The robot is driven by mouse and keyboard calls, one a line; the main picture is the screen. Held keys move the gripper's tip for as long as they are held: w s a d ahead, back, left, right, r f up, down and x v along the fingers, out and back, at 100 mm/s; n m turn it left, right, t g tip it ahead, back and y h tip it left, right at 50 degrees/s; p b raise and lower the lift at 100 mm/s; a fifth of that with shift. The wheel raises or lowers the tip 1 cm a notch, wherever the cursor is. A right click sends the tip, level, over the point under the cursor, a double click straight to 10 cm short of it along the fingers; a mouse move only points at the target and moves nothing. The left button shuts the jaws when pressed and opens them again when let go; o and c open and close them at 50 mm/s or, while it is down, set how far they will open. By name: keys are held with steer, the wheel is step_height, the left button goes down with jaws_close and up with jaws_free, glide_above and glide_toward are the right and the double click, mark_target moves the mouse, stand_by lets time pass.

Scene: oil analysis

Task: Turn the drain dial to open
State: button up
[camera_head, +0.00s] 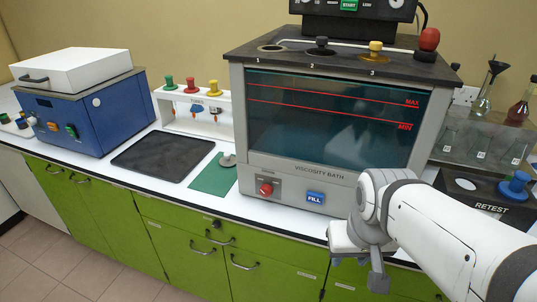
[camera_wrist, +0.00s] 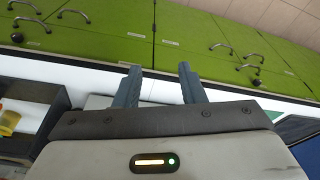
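The viscosity bath (camera_head: 322,173) is a large grey box with a dark window marked MAX and MIN. A red dial (camera_head: 266,189) sits on a small grey plate low on its front, left of the blue FILL button (camera_head: 315,197). The plate's lettering is too small to read. My gripper (camera_head: 357,268) is in front of the counter edge, to the right of and lower in the picture than the dial, and apart from it. In the wrist view, its two fingers (camera_wrist: 160,68) are spread with nothing between them. The dial is not visible there.
A green mat (camera_head: 213,178) with a small grey object and a black tray (camera_head: 163,156) lie left of the bath. A blue machine (camera_head: 95,118) stands further left. A RETEST box (camera_head: 480,195) is behind my arm at right. Green cabinets (camera_head: 185,248) are below the counter.

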steer(key=shift+a, duration=0.1)
steer(key=shift+o, duration=2)
steer(key=w+a+f+n+t+y+b, duration=0.1)
steer(key=w+a+f+t+y+b, duration=0.1)
steer(key=w+a+b, duration=0.4)
steer(key=w+a+f+t, duration=0.1)
steer(key=w+a+t, duration=0.1)
steer(key=w+a, duration=0.1)
steer(key=shift+w+n+y, duration=0.35)
steer(key=shift+n+y, duration=0.05)
steer(key=t+b, duration=0.7)
steer(key=b, duration=0.1)
glide_toward(265, 194)
steer(key=w+a+r, duration=0.1)
steer(key=w+a, duration=0.1)
steer(key=a, duration=0.2)
step_height(265, 194, down, 5)
steer(key=m+t+h+b, duration=0.3)
steer(key=m+h+b, duration=0.3)
steer(key=h+b, duration=0.25)
steer(key=x, duration=0.4)
steer(key=r+x, duration=0.1)
steer(key=x, duration=0.2)
steer(key=shift+a, duration=0.25)
